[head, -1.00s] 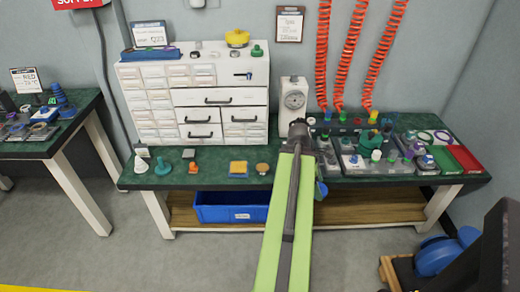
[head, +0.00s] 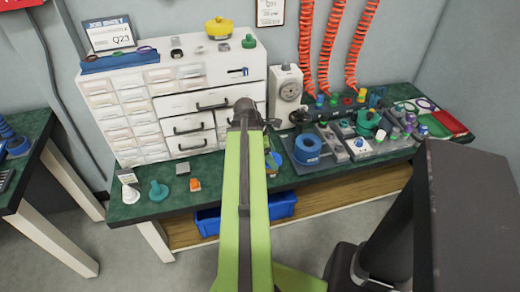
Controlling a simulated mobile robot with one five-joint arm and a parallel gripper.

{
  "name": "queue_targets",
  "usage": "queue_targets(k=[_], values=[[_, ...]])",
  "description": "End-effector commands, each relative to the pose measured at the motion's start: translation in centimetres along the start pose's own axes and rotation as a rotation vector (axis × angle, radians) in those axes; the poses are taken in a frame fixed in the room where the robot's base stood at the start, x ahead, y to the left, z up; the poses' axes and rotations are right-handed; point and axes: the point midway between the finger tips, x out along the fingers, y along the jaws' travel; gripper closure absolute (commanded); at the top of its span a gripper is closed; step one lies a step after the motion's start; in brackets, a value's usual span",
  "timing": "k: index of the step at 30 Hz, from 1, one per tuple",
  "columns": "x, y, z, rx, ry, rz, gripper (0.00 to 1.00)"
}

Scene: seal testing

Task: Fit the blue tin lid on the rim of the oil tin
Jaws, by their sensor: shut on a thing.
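My gripper (head: 270,148) hangs down from the end of my green arm, mostly hidden behind it. It is shut on a blue round thing (head: 274,161), which looks like the blue tin lid; only its right part shows beside the arm. A short blue round tin (head: 307,151), ring-shaped at the top, stands on a dark base on the green bench, a little right of the gripper. It looks like the oil tin, but I cannot read any label. The held lid appears apart from it.
Crowded trays with small coloured parts (head: 365,135) fill the bench's right. White and teal funnels (head: 158,192) and an orange part (head: 195,184) are at left. A blue bin (head: 285,206) is below.

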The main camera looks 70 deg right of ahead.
Motion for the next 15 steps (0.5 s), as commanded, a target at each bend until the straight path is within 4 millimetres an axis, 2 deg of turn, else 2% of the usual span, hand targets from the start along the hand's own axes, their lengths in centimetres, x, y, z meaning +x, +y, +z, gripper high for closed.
queue_targets(k=[5, 11, 15], values=[[0.1, 0.5, -0.8, -0.010, 0.000, 0.004, 0.68], [2.7, 4.4, -1.5, 0.026, 0.000, -0.012, 0.68], [2.4, 4.4, -1.5, 0.030, 0.000, -0.013, 0.68]])
